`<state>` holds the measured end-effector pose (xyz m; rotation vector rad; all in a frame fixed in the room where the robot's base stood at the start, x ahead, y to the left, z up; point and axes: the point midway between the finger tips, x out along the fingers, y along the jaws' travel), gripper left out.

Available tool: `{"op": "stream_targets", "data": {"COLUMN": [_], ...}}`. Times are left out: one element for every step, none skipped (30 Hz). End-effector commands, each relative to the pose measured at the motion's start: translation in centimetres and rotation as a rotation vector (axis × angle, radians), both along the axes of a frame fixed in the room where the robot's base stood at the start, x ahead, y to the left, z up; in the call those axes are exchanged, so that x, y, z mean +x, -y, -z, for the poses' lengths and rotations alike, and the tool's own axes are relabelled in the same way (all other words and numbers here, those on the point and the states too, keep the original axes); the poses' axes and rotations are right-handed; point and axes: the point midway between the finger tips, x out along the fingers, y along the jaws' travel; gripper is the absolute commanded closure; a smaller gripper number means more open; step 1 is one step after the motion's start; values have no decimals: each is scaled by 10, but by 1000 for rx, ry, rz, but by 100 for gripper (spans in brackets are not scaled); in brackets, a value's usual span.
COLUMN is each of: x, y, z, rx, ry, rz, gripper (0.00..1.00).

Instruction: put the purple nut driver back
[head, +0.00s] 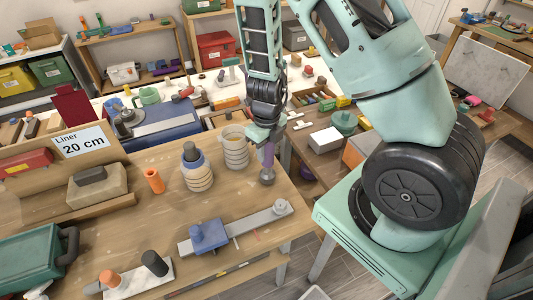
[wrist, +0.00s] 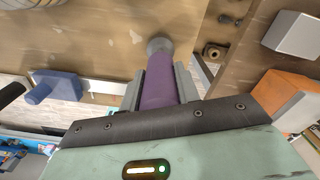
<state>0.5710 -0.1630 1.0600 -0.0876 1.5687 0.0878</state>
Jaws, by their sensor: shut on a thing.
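The purple nut driver (head: 268,158) hangs roughly upright below my gripper (head: 266,140), near the right edge of the wooden table. Its round grey end points down; I cannot tell whether it touches the table. In the wrist view my gripper (wrist: 159,84) has its two grey fingers on either side of the purple handle (wrist: 160,73), shut on it. The grey end shows beyond the fingertips over the wood. The upper part of the handle is hidden by the gripper. No empty place clearly belonging to the driver can be made out.
On the wooden table (head: 135,225), a ribbed jar (head: 235,149) and a dark-topped ringed jar (head: 196,170) stand left of the driver. An orange cylinder (head: 153,181) stands farther left. A grey bar with a blue block (head: 208,236) lies in front. Some wood between is bare.

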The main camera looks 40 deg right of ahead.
Motion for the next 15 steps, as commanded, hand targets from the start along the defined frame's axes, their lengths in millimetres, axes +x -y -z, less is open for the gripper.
{"op": "stream_targets", "data": {"x": [0,0,0,0,0,0,0,0,0,0,0,0,0,0,0], "y": [0,0,0,0,0,0,0,0,0,0,0,0,0,0,0], "z": [6,7,8,8,7,7,7,7,7,7,8,9,11,12,10], "rx": [1,1,1,1,0,0,0,0,0,0,0,0,0,0,0], "ry": [0,0,1,1,1,2,2,2,2,1,1,1,1,1,1], "rz": [2,1,0,-1,-1,-1,-1,-1,-1,-1,-1,-1,-1,-1,-1], "gripper": [100,100,100,100,100,100,100,100,100,100,100,100,100,100,57]}}
